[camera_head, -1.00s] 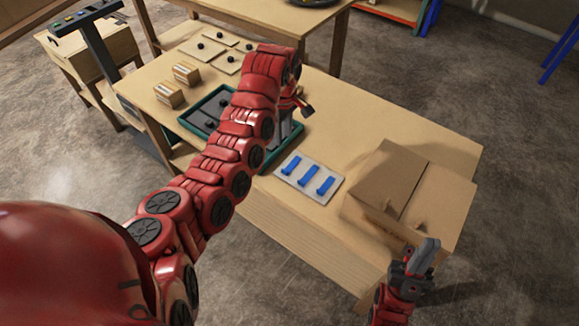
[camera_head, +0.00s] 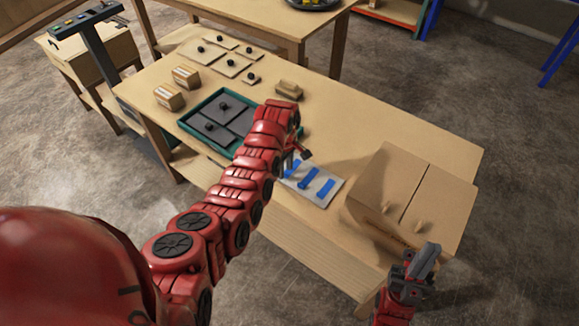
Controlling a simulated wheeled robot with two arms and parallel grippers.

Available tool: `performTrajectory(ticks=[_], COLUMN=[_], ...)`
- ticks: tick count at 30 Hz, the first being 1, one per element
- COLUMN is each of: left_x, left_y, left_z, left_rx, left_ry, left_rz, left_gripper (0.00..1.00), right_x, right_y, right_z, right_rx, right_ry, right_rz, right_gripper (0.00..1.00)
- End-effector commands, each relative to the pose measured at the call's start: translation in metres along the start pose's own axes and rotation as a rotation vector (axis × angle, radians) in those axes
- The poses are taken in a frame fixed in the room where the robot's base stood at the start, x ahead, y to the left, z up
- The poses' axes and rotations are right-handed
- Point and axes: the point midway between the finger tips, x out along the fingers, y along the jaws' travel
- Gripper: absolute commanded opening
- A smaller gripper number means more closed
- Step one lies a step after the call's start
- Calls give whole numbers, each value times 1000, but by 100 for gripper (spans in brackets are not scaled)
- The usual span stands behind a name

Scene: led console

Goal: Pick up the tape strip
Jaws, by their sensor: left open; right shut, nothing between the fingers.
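Blue tape strips (camera_head: 308,179) lie side by side on a white card (camera_head: 318,200) on the wooden table. My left gripper (camera_head: 290,168) is at the card's back left corner, next to the leftmost strip. It is open, its fingers partly hidden behind my red arm. Whether it touches a strip cannot be told. My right gripper (camera_head: 424,262) is shut and empty, low in front of the cardboard box and clear of the strips.
A closed cardboard box (camera_head: 415,195) stands right of the card. A green-rimmed tray (camera_head: 190,125) with dark knobbed plates is left of my arm. Small boxes (camera_head: 186,77), knobbed tan plates (camera_head: 231,66) and a small brown block (camera_head: 289,88) lie farther back. The table's back right is clear.

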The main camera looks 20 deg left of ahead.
Motion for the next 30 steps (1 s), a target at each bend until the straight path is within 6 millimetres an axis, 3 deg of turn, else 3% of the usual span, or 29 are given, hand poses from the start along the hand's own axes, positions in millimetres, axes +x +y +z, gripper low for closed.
performTrajectory(ticks=[6,14,21,30], left_x=[14,16,16,16], left_y=[-1,-1,-1,-1], left_z=[0,0,0,0], left_rx=[-1,-1,-1,-1], left_ry=[0,-1,-1,-1], left_rz=[-2,-1,-1,-1], left_gripper=[42,42,0,0], right_x=[4,4,4,4], right_y=[0,0,0,0], right_z=[-1,-1,-1,-1], right_rx=[0,0,0,0], right_ry=[-1,-1,-1,-1], right_rz=[0,0,0,0], right_gripper=[0,0,0,0])
